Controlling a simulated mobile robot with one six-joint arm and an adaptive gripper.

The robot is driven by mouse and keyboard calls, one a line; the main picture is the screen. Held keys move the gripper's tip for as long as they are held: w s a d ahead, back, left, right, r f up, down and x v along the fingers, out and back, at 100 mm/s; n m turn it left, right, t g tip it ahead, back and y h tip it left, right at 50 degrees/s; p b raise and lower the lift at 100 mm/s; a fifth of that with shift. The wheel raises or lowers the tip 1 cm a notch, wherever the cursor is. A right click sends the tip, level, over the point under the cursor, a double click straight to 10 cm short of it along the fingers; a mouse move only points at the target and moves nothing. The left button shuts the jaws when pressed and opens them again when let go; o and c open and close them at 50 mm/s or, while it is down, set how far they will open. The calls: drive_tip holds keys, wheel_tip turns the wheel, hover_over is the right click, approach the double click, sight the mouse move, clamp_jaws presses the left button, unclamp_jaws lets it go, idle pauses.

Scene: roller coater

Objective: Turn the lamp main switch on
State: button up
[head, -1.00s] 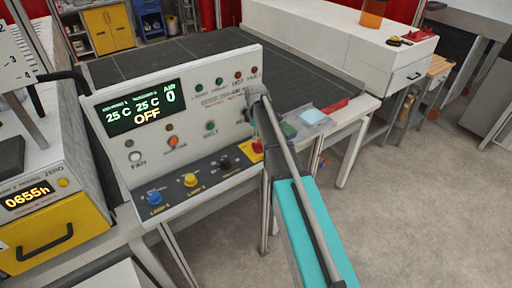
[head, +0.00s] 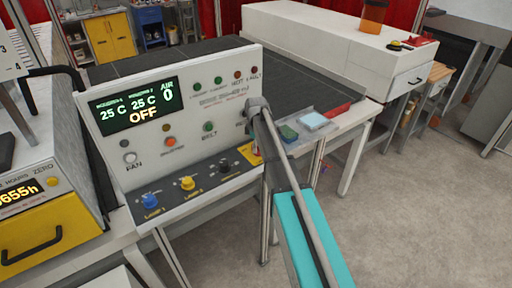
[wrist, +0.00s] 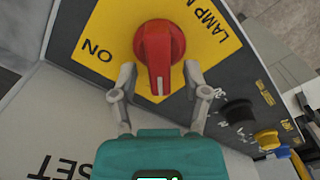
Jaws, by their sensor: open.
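The lamp main switch (wrist: 160,52) is a red rotary knob on a yellow plate (wrist: 100,28) in the wrist view. Its grip bar runs up and down in the picture, with a white mark at its lower end. The plate reads "ON" to the left and "LAMP M..." at the upper right, partly cut off. My gripper (wrist: 160,74) is open, with one finger on each side of the knob's lower part. I cannot tell if either finger touches it. In the head view, my arm mostly hides the switch; part of its yellow plate (head: 249,154) shows.
The control panel (head: 185,140) has a display reading 25 C, 25 C, OFF. Blue (head: 151,200) and yellow (head: 187,183) lamp knobs and a black knob (head: 225,164) sit left of the switch. A conveyor (head: 290,75) lies behind. The floor at right is clear.

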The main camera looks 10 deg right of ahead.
clamp_jaws()
drive_tip(key=shift+m, duration=0.5)
drive_tip(key=m, duration=0.3)
drive_tip(key=shift+w+d+m, duration=0.15)
drive_tip(key=shift+w+m, duration=0.05)
drive_tip(key=shift+m, duration=0.1)
drive_tip(key=m, duration=0.4)
drive_tip(key=shift+w+d, duration=0.1)
drive_tip(key=shift+d, duration=0.1)
drive_tip(key=m, duration=0.5)
drive_tip(key=shift+d, duration=0.2)
drive_tip(key=m, duration=0.4)
drive_tip(key=shift+d, duration=0.2)
drive_tip(key=shift+m, duration=0.4)
